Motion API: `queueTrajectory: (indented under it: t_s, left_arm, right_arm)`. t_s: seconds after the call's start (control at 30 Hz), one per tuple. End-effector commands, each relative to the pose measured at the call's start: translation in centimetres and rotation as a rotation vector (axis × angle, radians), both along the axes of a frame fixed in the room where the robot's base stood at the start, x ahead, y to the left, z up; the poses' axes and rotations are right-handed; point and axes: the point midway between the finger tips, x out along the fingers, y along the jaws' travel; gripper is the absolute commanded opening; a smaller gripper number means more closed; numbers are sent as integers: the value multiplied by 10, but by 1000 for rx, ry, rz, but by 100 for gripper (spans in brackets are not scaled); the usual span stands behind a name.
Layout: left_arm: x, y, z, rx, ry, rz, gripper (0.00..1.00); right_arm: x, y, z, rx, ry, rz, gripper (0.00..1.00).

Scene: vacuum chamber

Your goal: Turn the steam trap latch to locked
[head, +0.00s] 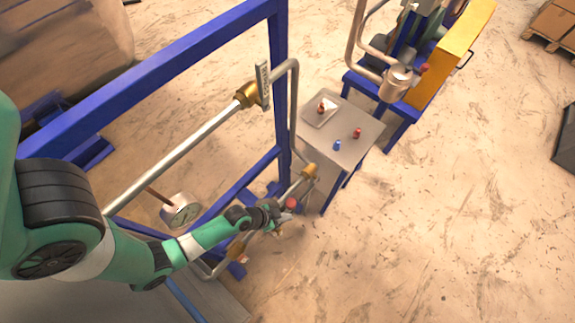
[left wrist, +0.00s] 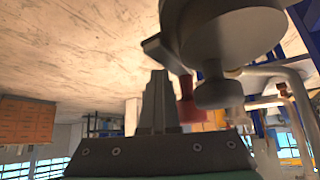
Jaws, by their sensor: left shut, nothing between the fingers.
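My left gripper (head: 282,215) is at the low pipework, right beside a small red part (head: 291,203) on a fitting. In the left wrist view the fingers of my left gripper (left wrist: 157,100) are together with nothing between them. A large dark grey rounded body (left wrist: 228,35) with a short grey stub hangs close in front of them, and a red part (left wrist: 188,104) shows just right of the fingers. I cannot tell which of these is the steam trap latch, or whether the fingers touch it. My right gripper is not in view.
A grey table (head: 355,152) behind holds a tray (head: 320,112) and small red and blue items. A blue stand with a yellow panel (head: 452,52) stands beyond.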

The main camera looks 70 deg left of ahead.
Motion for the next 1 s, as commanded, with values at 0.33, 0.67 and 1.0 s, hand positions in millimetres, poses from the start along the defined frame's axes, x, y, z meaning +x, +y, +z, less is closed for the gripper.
queueTrajectory:
  t_s: [0.33, 0.67, 1.0]
  left_arm:
    - [-3, 2, -1, 6, 6, 4, 0]
    - [-35, 1, 44, 3, 3, 6, 0]
    - [-68, 0, 89, -3, -3, 4, 0]
  right_arm:
    - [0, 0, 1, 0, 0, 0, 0]
    - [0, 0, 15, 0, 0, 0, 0]
    - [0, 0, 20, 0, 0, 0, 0]
